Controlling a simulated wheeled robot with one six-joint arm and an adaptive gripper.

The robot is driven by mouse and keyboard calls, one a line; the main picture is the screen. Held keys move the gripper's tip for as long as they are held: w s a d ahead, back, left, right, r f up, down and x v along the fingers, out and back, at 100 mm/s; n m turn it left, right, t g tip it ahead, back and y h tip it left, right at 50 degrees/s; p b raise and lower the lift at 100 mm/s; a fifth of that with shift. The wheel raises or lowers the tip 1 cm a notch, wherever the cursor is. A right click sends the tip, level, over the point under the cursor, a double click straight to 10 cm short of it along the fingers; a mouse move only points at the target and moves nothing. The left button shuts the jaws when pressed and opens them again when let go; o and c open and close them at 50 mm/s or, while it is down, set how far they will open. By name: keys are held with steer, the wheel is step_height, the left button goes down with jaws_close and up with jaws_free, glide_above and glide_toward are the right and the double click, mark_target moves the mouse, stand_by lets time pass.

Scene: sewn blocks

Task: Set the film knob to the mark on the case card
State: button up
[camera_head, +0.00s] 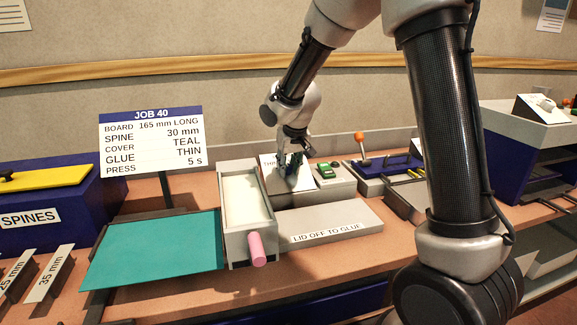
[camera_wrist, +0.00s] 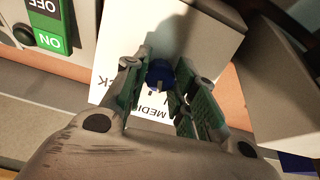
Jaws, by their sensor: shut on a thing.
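The film knob (camera_wrist: 160,74) is blue with a pale pointer mark and sits on a white panel (camera_wrist: 205,45) with printed words, partly hidden. I can read "MEDI" and "CK" in the wrist view. My gripper (camera_wrist: 163,82) has its green-padded fingers on either side of the knob and is shut on it. In the head view my gripper (camera_head: 291,160) is over the small white-faced box (camera_head: 296,184), hiding most of its dial. The case card (camera_head: 152,142) reads JOB 40, with GLUE THIN. Which word the pointer meets is not clear.
A grey box with a green ON/OFF switch (camera_head: 326,171) stands right of the knob box. In front lie a grey lid (camera_head: 330,219) marked "LID OFF TO GLUE" and a cream tray (camera_head: 226,222) with a pink roller (camera_head: 257,250). Teal cloth (camera_head: 155,252) lies left.

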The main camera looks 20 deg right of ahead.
steer(key=n, duration=0.4)
steer(key=shift+n, duration=0.3)
steer(key=n, duration=0.4)
steer(key=shift+h, duration=0.4)
steer(key=o, duration=1)
steer(key=shift+o, duration=0.2)
steer(key=shift+r, duration=0.1)
steer(key=v, duration=1.1)
steer(key=shift+s+r, duration=0.25)
steer(key=shift+r, duration=0.1)
